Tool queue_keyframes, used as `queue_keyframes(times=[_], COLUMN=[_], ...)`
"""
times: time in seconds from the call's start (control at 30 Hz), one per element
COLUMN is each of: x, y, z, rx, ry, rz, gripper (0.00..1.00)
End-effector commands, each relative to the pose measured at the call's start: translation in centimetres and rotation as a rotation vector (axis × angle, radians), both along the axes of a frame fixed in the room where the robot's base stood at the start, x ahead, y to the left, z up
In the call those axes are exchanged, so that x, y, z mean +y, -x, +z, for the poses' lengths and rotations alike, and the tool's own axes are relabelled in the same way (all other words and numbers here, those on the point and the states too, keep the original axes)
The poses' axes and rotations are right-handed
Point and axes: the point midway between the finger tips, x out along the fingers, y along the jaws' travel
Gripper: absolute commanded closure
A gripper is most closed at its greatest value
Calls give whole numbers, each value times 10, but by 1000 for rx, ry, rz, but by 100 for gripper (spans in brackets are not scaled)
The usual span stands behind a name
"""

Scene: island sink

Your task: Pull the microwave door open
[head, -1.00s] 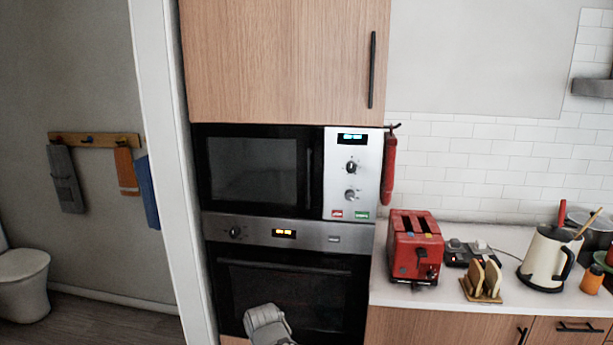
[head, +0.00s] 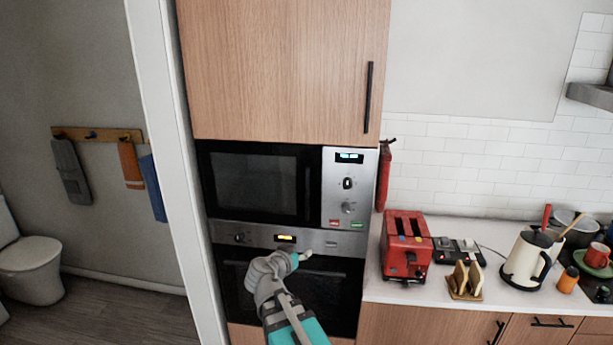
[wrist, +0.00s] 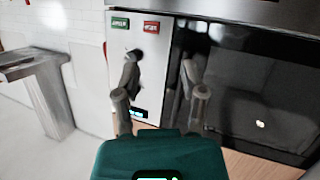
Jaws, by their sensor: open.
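The microwave (head: 260,185) is built into the tall cabinet. Its dark glass door (head: 252,182) is shut, with a dark upright handle (head: 308,190) at the right edge beside the silver control panel (head: 337,200). In the head view my arm reaches up in front of the oven below, and my fingers cannot be made out there. The wrist view is upside down. It shows my gripper (wrist: 160,98) open, its two fingers apart in front of the microwave's panel and the door's handle edge. I see nothing held; contact with the handle cannot be told.
The oven (head: 250,290) is directly below the microwave, and a wooden cabinet door (head: 280,70) is above. A red oven mitt (head: 383,175) hangs just right of the panel. A red toaster (head: 406,247) stands on the white counter. A white door frame (head: 165,150) borders the left.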

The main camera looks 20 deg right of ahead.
Motion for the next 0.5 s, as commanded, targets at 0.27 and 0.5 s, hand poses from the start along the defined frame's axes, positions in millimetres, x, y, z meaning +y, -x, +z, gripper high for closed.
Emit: queue_keyframes(times=[0.27,0.5], x=[7,12], y=[-28,-35], z=[95,115], rx=[-260,-331], ry=[112,137], rz=[87,127], gripper=[46,46])
